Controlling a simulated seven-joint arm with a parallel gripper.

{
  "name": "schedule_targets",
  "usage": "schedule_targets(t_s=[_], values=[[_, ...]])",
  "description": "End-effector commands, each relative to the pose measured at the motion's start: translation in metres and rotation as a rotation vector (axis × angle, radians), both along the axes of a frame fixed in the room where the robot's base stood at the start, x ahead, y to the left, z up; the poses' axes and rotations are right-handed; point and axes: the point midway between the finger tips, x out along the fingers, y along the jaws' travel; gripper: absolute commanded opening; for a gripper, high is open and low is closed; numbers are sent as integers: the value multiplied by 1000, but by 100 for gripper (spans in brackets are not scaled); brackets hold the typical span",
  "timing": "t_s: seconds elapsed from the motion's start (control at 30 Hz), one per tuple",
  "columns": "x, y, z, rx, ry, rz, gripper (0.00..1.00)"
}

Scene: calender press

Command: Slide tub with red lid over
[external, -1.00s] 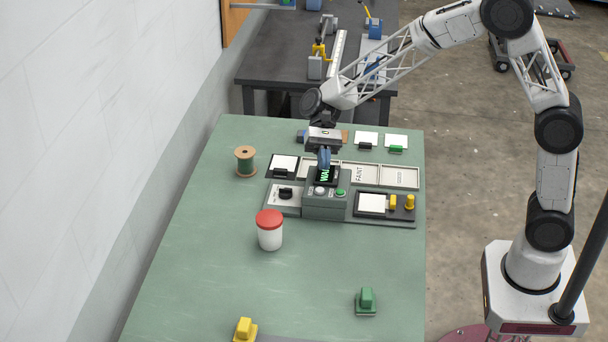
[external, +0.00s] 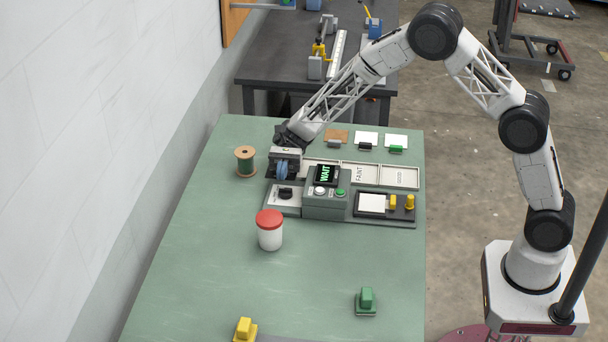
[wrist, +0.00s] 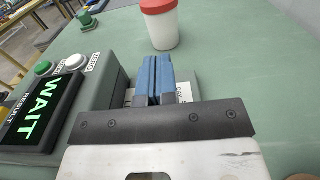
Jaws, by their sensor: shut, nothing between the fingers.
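The tub with the red lid (external: 269,230) stands upright on the green table, in front of the press and left of its middle. It also shows at the top of the wrist view (wrist: 160,24), beyond my fingertips and apart from them. My gripper (external: 282,172) is above the left part of the press, behind the tub in the external view. Its blue fingers (wrist: 154,75) are together with nothing between them. In the wrist view the fingers hide part of the press's left section.
The press (external: 326,204) shows "WAIT" on its screen (external: 325,174). A thread spool (external: 245,162) stands left of my gripper. A green-handled block (external: 366,301) and a yellow one (external: 245,330) stand at the front. The table around the tub is clear.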

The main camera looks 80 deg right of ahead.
Motion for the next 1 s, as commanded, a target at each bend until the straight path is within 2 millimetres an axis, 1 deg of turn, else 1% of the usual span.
schedule_targets(t_s=[0.37, 0.57, 0.77, 1.0], values=[[0, 1, 0, 0, 0, 0, 0], [0, 9, 0, 0, 0, 2, 0], [0, 28, 0, -1, -1, 1, 0], [0, 64, 0, 0, 0, 2, 0]])
